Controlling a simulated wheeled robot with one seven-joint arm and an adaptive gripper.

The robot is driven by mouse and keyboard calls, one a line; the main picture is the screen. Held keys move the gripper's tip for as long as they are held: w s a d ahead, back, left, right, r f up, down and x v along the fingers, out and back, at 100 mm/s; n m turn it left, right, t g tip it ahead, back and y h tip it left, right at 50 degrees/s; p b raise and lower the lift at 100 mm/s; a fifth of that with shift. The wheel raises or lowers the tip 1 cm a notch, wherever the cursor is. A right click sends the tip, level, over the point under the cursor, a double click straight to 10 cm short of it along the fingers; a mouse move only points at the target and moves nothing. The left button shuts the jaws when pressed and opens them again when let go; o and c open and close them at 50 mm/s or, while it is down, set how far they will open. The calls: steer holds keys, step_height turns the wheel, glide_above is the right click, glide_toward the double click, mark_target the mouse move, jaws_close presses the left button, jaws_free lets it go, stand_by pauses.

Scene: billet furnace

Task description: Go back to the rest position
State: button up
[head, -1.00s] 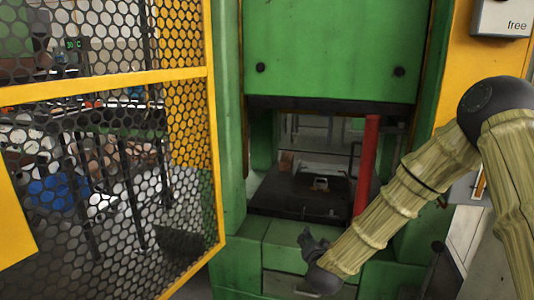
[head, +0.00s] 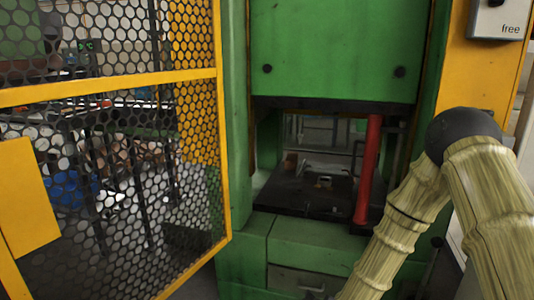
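My arm, in a ribbed tan sleeve, reaches down along the right side of the head view. Its lower end runs out of the bottom edge, so my gripper is not in view. Behind the arm stands the green press (head: 335,45) with a dark opening. A black plate (head: 300,195) lies in the opening with a small metal piece (head: 323,182) on it. A red upright cylinder (head: 368,170) stands at the opening's right side, close to my arm in the picture.
A yellow-framed mesh guard (head: 110,88) fills the left side. A grey box marked "free" (head: 497,18) is mounted at the upper right on a yellow panel. Blurred shelving and a blue item (head: 68,188) show behind the mesh.

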steer(key=s+d+f+n+g, duration=0.1)
steer(key=s+f+n+g, duration=0.15)
steer(key=s+f, duration=0.85)
steer(key=s+d+f+n+g, duration=0.1)
steer(key=s+d+f+g, duration=0.15)
steer(key=s, duration=0.75)
steer(key=s+d+f+g, duration=0.2)
steer(key=s+g, duration=0.1)
steer(key=s, duration=0.6)
steer(key=s+d+f+n+g, duration=0.1)
steer(key=s+d+f+g, duration=0.15)
steer(key=s, duration=0.75)
step_height(320, 180, up, 18)
steer(key=p, duration=1.8)
steer(key=shift+a+h, duration=0.3)
steer(key=shift+a, duration=0.1)
